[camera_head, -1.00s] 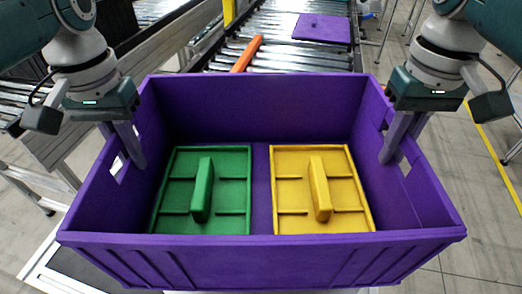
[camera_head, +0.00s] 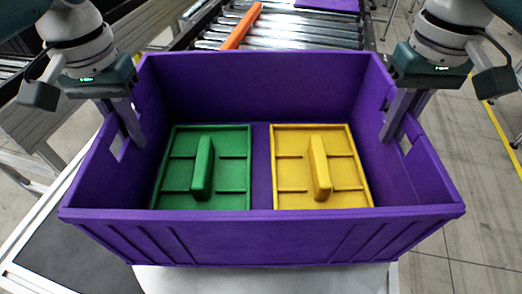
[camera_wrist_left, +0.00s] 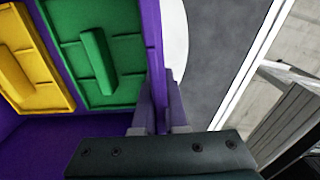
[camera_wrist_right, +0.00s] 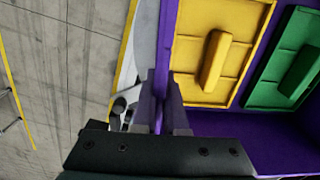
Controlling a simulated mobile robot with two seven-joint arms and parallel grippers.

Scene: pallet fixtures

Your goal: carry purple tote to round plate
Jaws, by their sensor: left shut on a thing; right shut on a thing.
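The purple tote (camera_head: 262,236) is held level between my two grippers in the head view. A green lid-like piece with a raised handle (camera_head: 230,172) and a similar yellow piece (camera_head: 345,172) lie side by side on its floor. My left gripper (camera_head: 132,135) is shut on the tote's left wall, also seen in the left wrist view (camera_wrist_left: 160,105). My right gripper (camera_head: 390,130) is shut on the right wall, also seen in the right wrist view (camera_wrist_right: 165,105). A pale rounded surface (camera_head: 260,279), perhaps the round plate, shows below the tote; the tote hides most of it.
A roller conveyor (camera_head: 290,28) lies behind the tote, with an orange bar (camera_head: 241,25) and a purple flat piece (camera_head: 328,4) on it. A dark grey surface with a white edge (camera_head: 60,255) is at the lower left. Open floor (camera_head: 475,200) is at the right.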

